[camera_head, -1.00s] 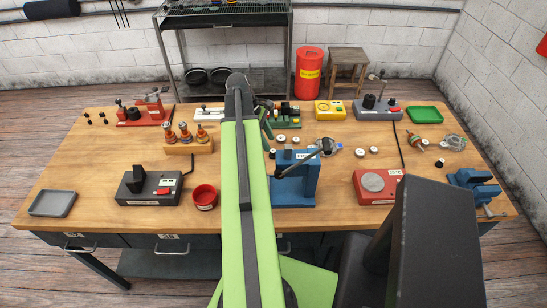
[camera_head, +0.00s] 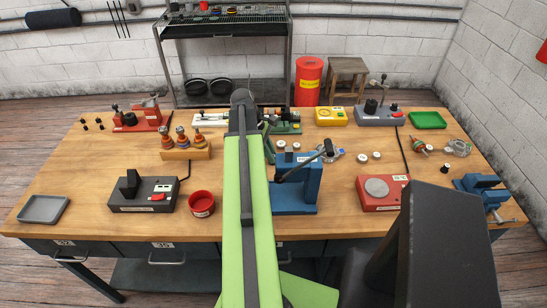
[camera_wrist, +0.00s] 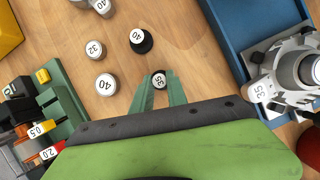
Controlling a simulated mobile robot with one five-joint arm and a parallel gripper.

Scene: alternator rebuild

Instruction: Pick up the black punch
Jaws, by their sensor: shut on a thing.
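My gripper (camera_wrist: 160,84) shows in the wrist view, its two green fingers on either side of a small black punch (camera_wrist: 158,79) with a white top marked 35. The fingers are shut on it. It seems to be at or just above the wooden table; the gap cannot be told. A second black round piece (camera_wrist: 141,40) with a white top stands just beyond the fingertips, apart from them. In the head view my green arm hides most of the gripper (camera_head: 268,148) and the held punch.
White-topped pieces marked 32 (camera_wrist: 94,48) and 40 (camera_wrist: 104,84) stand left of the fingers. A blue press (camera_head: 296,186) stands close on the right. A green rack (camera_wrist: 62,105) with coloured parts is at left. A red cup (camera_head: 202,204) and wooden holder (camera_head: 186,151) lie left of my arm.

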